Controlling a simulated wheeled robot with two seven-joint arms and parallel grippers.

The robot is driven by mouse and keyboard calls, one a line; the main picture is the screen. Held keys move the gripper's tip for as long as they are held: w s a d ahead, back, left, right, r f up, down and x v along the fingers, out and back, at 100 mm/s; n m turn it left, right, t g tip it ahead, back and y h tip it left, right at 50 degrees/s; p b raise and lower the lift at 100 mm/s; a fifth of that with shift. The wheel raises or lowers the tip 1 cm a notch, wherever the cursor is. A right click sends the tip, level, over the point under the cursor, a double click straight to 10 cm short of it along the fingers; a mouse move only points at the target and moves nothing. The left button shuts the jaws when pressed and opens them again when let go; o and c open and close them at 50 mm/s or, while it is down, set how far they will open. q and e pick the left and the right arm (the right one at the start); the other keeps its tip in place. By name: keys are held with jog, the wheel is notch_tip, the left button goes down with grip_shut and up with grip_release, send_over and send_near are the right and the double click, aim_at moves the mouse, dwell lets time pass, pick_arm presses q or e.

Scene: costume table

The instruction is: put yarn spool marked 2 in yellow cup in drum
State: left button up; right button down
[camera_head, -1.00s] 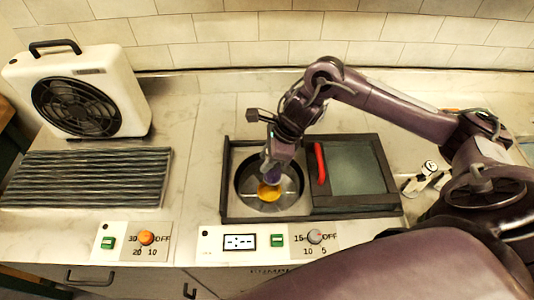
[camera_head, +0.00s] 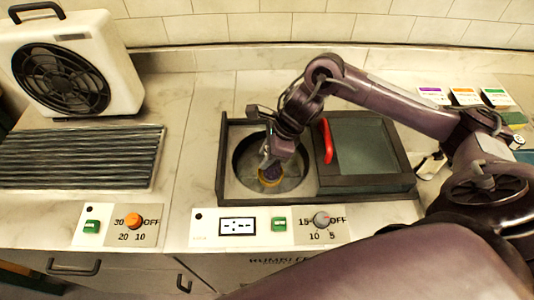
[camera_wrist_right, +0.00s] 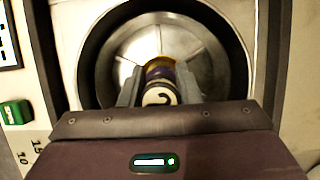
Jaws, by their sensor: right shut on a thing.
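The yarn spool (camera_wrist_right: 160,93) is purple with a pale end marked 2; it also shows in the head view (camera_head: 272,172). My right gripper (camera_head: 268,164) is shut on it, inside the round opening of the drum (camera_head: 291,184). The fingers grip the spool from both sides in the right wrist view (camera_wrist_right: 158,92). The yellow cup (camera_head: 266,183) is in the drum, around or just under the spool; its rim shows behind the spool in the wrist view (camera_wrist_right: 160,61). How deep the spool sits in the cup is hidden. My left gripper is not in view.
The drum's dark lid (camera_head: 358,155) with a red handle (camera_head: 327,141) lies to the right of the opening. A white fan (camera_head: 75,66) and a dark slatted rack (camera_head: 80,158) are at left. Control panels with dials (camera_head: 321,219) line the front. Colour-labelled boxes (camera_head: 464,97) stand at right.

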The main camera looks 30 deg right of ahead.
jog(key=shift+s+d+f, duration=0.2)
jog(key=shift+s+f, duration=0.05)
jog(key=shift+f, duration=0.1)
jog(key=shift+s+a+f, duration=0.1)
jog(key=shift+a, duration=0.05)
dwell(0.6)
jog(key=c, duration=1.4)
grip_release()
jog(key=shift+c, duration=0.2)
jog(key=o, duration=0.4)
jog(key=shift+w, duration=0.25)
jog(key=o, duration=0.5)
jog(key=shift+c, duration=0.2)
jog(key=shift+r, duration=0.2)
jog(key=shift+r, duration=0.1)
jog(key=shift+r+p, duration=1.9)
jog(key=shift+r, duration=1.55)
